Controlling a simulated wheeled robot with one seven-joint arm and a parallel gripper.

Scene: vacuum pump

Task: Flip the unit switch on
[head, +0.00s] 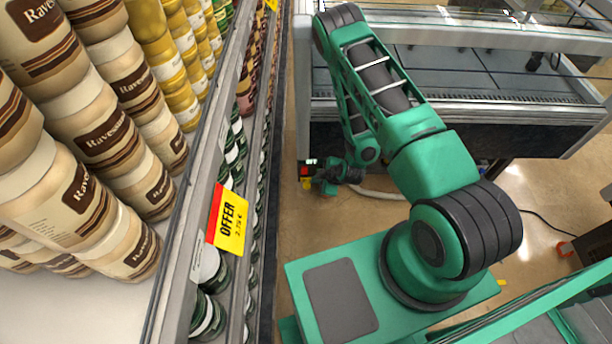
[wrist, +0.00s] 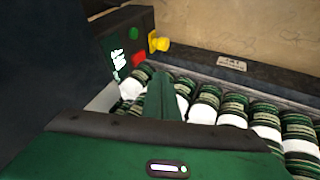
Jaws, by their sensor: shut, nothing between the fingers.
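A dark control box (head: 307,162) sits low at the left end of the refrigerated case in the head view. In the wrist view the box (wrist: 133,17) is at the upper left, with a lit display (wrist: 118,60), a green part (wrist: 132,35), a red part (wrist: 138,59) and a yellow knob (wrist: 158,42) sticking out. I cannot tell which of these is the unit switch or how it is set. My gripper (head: 322,178) is beside the box. In the wrist view its fingers (wrist: 163,80) are shut and empty, just below the red part; contact is unclear.
A shelf of jars and cans with an offer tag (head: 229,218) runs along the left. The refrigerated case (head: 450,125) stands ahead. In the wrist view, rows of jars (wrist: 235,110) lie right of my fingers. A pale hose (head: 380,193) lies on the floor (head: 540,190).

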